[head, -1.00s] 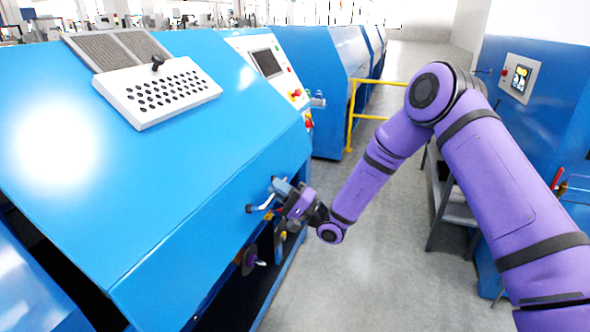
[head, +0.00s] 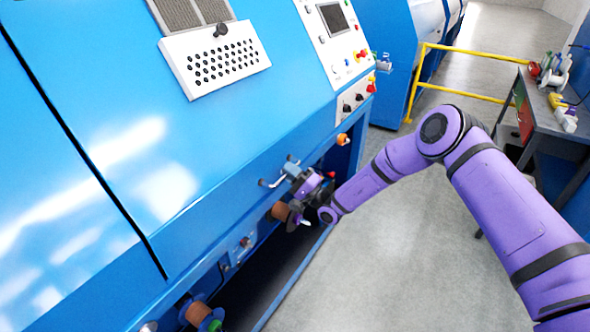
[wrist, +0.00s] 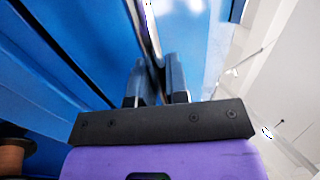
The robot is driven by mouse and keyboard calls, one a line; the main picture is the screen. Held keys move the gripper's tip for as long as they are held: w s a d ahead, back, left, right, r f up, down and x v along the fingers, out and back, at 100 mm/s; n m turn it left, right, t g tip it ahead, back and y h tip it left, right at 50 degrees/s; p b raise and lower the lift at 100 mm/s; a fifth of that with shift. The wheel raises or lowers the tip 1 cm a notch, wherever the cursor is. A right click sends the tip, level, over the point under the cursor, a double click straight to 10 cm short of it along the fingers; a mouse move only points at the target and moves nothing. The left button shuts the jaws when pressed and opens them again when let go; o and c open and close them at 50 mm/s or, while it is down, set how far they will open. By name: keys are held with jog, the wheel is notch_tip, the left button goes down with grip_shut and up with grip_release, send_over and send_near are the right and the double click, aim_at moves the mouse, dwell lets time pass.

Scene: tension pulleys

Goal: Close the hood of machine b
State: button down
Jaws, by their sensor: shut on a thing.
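The hood (head: 230,120) of the blue machine is a large sloping blue panel with a pale perforated plate on it. It lies nearly in line with the neighbouring blue panel. A small metal handle (head: 270,183) stands out near its lower edge. My gripper (head: 293,172) is shut on this handle, at the end of my purple arm. In the wrist view, the fingers of my gripper (wrist: 156,88) close around a shiny bar, the handle (wrist: 147,35), beside blue panels. The fingers partly hide the handle in the head view. Which letter this machine bears cannot be read.
Brown spools (head: 281,211) sit in the dark opening below the hood. A control panel (head: 340,35) is at its right end. A yellow rail (head: 465,90) and a cluttered workbench (head: 540,95) stand at the right. The grey floor (head: 390,260) between is clear.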

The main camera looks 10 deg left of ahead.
jog(key=shift+a+f, duration=0.2)
jog(key=shift+a, duration=0.05)
jog(key=c, duration=1.5)
grip_release()
jog(key=o, duration=0.4)
jog(key=shift+w+a+f, duration=0.1)
jog(key=shift+a+f, duration=0.1)
jog(key=shift+f, duration=0.05)
jog(key=shift+c, duration=0.2)
jog(key=shift+r, duration=0.15)
jog(key=v, duration=1)
jog(key=shift+d, duration=0.35)
